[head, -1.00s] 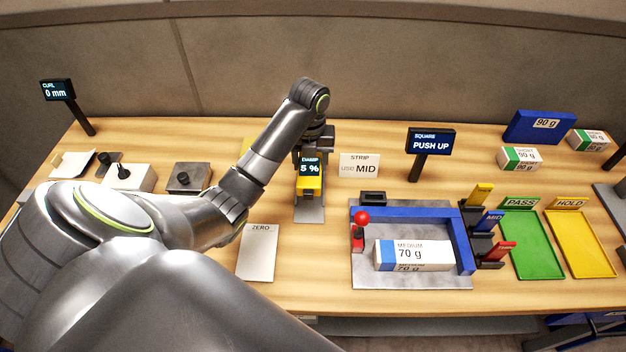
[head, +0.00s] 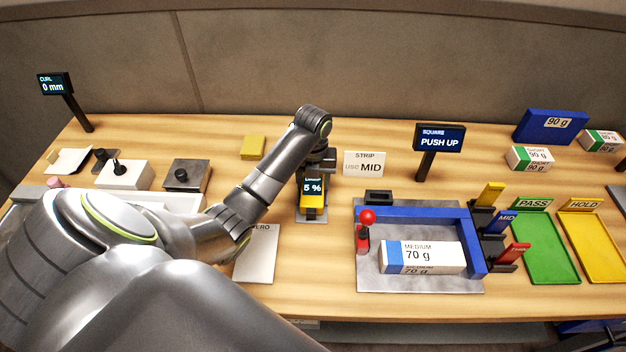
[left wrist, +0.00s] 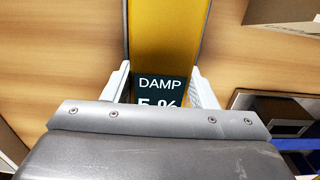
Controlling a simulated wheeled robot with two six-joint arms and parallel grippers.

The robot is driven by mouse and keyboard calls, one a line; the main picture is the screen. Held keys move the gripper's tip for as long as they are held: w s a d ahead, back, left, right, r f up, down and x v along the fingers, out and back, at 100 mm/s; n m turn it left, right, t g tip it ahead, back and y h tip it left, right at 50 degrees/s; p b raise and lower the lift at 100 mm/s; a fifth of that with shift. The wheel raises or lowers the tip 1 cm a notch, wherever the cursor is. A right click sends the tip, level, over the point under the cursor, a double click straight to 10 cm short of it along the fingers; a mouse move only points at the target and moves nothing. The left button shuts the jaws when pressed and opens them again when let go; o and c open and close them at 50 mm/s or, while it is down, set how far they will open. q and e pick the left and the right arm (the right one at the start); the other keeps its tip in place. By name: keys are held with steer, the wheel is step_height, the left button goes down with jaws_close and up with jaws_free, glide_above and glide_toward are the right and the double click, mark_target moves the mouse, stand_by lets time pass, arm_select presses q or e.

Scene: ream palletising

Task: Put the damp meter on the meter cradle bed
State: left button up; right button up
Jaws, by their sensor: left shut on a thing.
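The damp meter (head: 312,190) is yellow with a dark screen that reads 5 %. It also shows in the left wrist view (left wrist: 165,35), between the two light fingers. My left gripper (head: 318,165) is shut on the damp meter from above; in the left wrist view its fingers (left wrist: 165,88) sit on both sides of it. A grey plate, which looks like the meter cradle bed (head: 311,217), shows below the meter's front end. I cannot tell whether the meter touches it. My right gripper is not in view.
The ZERO plate (head: 262,258) lies left of the meter. The STRIP sign (head: 366,163) stands close on the right. The blue-walled squaring jig (head: 415,213) with a 70 g ream (head: 425,257) is further right. A yellow block (head: 253,147) lies behind my left forearm.

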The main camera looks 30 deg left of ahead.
arm_select(q)
steer(key=shift+f, duration=0.15)
steer(key=o, duration=1.2)
steer(key=shift+c, duration=0.2)
steer(key=shift+r, duration=0.4)
step_height(320, 180, up, 6)
steer(key=shift+f+p, duration=0.25)
steer(key=shift+p, duration=0.35)
step_height(320, 180, up, 4)
steer(key=p, duration=0.4)
steer(key=shift+r+p, duration=1.05)
steer(key=shift+p, duration=0.15)
